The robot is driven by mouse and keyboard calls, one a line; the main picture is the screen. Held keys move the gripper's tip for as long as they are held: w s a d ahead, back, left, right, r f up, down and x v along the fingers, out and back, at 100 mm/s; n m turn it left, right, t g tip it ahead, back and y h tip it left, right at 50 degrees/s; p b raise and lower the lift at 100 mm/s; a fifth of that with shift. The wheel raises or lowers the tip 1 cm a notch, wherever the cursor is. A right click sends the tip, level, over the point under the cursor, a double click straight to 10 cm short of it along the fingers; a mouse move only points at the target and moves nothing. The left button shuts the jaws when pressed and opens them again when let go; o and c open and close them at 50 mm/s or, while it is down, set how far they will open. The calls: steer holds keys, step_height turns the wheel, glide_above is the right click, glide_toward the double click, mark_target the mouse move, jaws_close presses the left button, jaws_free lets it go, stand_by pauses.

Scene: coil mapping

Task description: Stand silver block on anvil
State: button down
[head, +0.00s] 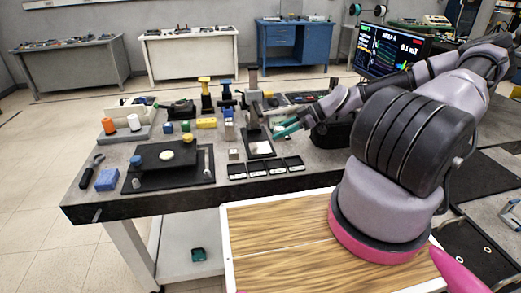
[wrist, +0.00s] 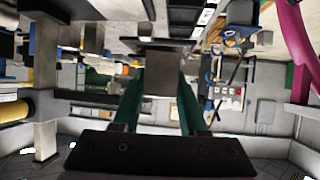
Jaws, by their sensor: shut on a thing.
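My gripper (head: 276,132) reaches in from the right over the bench, with its green fingers pointing left. In the wrist view, my gripper (wrist: 158,88) is shut on a silver block (wrist: 158,80), held between the fingertips. In the head view the held block is too small to make out for sure. A grey upright stand (head: 253,78) rises beside the fingertips; I cannot tell whether its lower part is the anvil. A black plate with a pale square (head: 261,148) lies just below and in front of the fingers.
Small dark trays (head: 265,168) line the bench's front edge. A small pale cube (head: 233,154) sits left of the plate. Yellow-topped tools (head: 205,90) stand behind. A monitor (head: 392,52) is at back right.

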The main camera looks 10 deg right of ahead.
steer(key=w+d+r+m+t+h, duration=0.2)
steer(key=w+d+r+m+t, duration=0.3)
steer(key=w, duration=0.4)
steer(key=shift+w+d+r+m+t, duration=0.3)
steer(key=shift+d+r, duration=0.25)
steer(key=shift+d, duration=0.2)
steer(key=shift+s, duration=0.1)
